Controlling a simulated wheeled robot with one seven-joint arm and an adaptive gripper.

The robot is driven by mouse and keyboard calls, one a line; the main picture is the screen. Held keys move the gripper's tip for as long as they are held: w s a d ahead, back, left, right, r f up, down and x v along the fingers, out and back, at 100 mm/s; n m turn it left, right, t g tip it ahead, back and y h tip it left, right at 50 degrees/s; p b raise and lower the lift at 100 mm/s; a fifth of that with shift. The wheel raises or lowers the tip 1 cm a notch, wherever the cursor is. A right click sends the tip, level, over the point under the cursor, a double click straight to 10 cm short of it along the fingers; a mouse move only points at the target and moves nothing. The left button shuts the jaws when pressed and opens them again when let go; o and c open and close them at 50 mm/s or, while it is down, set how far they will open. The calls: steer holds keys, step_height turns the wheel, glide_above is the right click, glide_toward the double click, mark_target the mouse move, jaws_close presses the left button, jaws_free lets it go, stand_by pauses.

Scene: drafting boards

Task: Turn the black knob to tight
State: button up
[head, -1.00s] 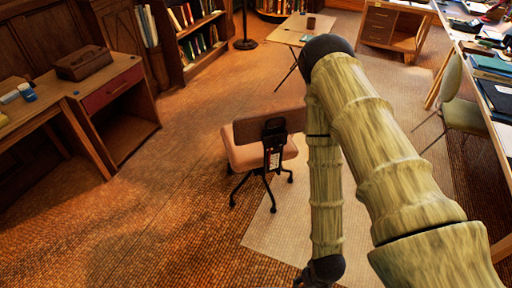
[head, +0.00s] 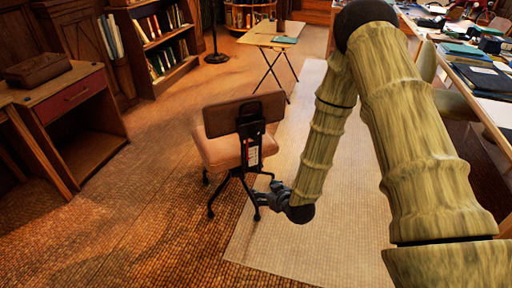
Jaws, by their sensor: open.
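A swivel chair with a brown backrest (head: 230,115) and tan seat (head: 222,154) stands left of my arm, its back toward me. A black bracket (head: 250,126) runs down behind the backrest and carries a white-and-red label (head: 253,156). I cannot make out the black knob as a separate part; dark fittings around the bracket blend together. My gripper (head: 263,196) is open, low beside the chair's black legs, below and slightly right of the label. I cannot tell whether it touches the chair. I see nothing held.
A pale mat (head: 300,235) lies under my gripper. A folding table (head: 272,33) stands behind the chair. A long cluttered desk (head: 480,85) runs along the right, with another chair partly behind my arm. A wooden desk (head: 80,100) stands at left. Floor left of the chair is clear.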

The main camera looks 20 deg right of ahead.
steer(key=w+d+r+t+b, duration=0.2)
steer(key=w+t+b, duration=0.1)
steer(key=w+b, duration=0.4)
steer(key=n+t+b, duration=0.2)
steer(key=t+b, duration=0.1)
steer(key=b, duration=0.1)
glide_toward(257, 135)
steer(key=shift+y, duration=0.3)
steer(key=w, duration=0.3)
steer(key=w+a, duration=0.1)
steer(key=w, duration=0.3)
steer(key=w+b, duration=0.1)
steer(key=w, duration=0.2)
steer(key=shift+w+a+f, duration=0.15)
steer(key=shift+w+f, duration=0.15)
steer(key=shift+c, duration=0.2)
steer(key=c, duration=1)
